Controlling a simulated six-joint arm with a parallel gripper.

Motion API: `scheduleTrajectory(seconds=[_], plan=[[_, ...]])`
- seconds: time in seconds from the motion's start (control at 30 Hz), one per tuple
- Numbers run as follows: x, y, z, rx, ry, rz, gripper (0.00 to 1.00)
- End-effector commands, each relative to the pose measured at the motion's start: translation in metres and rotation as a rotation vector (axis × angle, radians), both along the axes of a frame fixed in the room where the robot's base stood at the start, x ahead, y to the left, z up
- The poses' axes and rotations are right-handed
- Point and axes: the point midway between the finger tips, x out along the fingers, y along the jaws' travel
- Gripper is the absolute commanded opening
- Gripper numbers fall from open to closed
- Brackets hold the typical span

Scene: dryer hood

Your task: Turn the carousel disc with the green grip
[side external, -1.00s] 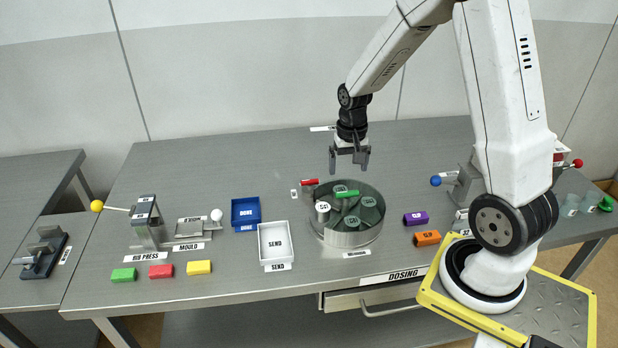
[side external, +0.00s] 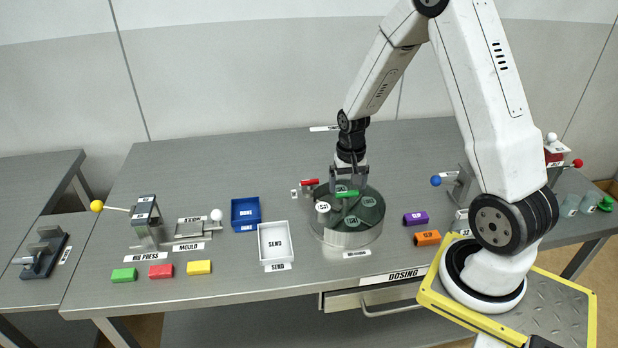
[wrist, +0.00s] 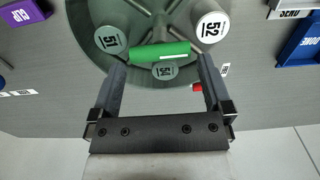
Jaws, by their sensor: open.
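The carousel disc (side external: 374,216) is a dark green round top inside a steel drum on the bench. It carries several round numbered lids or vials, and the wrist view shows part of it (wrist: 150,82). The green grip (side external: 346,193) is a short bar above the disc; in the wrist view it lies crosswise (wrist: 160,51), slightly tilted. My gripper (side external: 348,187) is open and points down over the disc at the green grip. In the wrist view the fingertips (wrist: 161,62) are apart, near the two ends of the grip. Whether they touch it I cannot tell.
A red grip (side external: 309,182) stands at the drum's left back edge. A white SEND tray (side external: 262,262) and a blue tray (side external: 245,224) are to the left. Purple (side external: 415,218) and orange (side external: 427,238) blocks lie to the right. The bench behind the drum is clear.

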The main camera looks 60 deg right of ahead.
Motion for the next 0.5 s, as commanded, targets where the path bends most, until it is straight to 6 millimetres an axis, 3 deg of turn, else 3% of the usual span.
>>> scheduleTrajectory(seconds=[0.2, 0.5], plan=[[0.000, 0.000, -0.016, 0.000, 0.000, 0.000, 1.00], [0.000, 0.000, -0.020, -0.001, -0.001, 0.000, 1.00]])
